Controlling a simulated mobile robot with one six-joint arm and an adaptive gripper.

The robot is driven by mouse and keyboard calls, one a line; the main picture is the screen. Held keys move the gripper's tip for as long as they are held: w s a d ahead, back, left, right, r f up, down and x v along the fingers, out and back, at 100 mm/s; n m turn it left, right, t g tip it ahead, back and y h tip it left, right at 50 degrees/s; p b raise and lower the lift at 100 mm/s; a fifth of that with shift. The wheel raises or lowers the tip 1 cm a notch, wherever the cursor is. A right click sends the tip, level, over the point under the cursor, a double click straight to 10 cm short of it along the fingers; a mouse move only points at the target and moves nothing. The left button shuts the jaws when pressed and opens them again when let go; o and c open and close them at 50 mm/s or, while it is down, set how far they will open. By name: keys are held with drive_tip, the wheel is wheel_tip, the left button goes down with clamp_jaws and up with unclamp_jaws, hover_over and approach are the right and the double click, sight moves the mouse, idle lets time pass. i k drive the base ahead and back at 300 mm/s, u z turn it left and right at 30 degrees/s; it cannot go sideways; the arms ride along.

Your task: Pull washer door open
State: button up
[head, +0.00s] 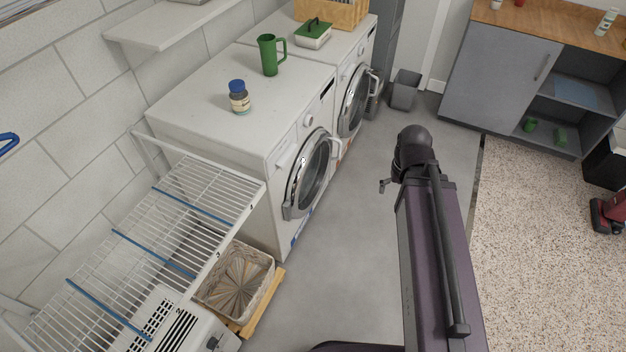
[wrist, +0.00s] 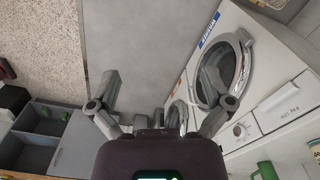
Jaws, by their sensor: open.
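Two white washers stand side by side against the left wall in the head view. The nearer washer (head: 225,85) has a round glass door (head: 308,175) with a grey rim, which looks shut. A light handle (head: 336,146) sits at the door's far side. The farther washer's door (head: 354,100) also looks shut. My gripper is mostly hidden behind my arm in the head view; a small part shows over the floor, right of the nearer washer. In the wrist view my gripper (wrist: 165,92) is open and empty. The nearer door (wrist: 222,72) is beside its right finger, apparently without contact.
A green mug (head: 269,55) and a blue-capped jar (head: 239,97) stand on top. A grey bin (head: 405,90) is farther back. Grey floor (head: 350,250) beside the washers is clear.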

sight(292, 209)
drive_tip(key=z, duration=0.05)
drive_tip(key=k, duration=0.65)
drive_tip(key=u, duration=0.45)
drive_tip(key=i, duration=1.75)
drive_tip(key=z, duration=0.3)
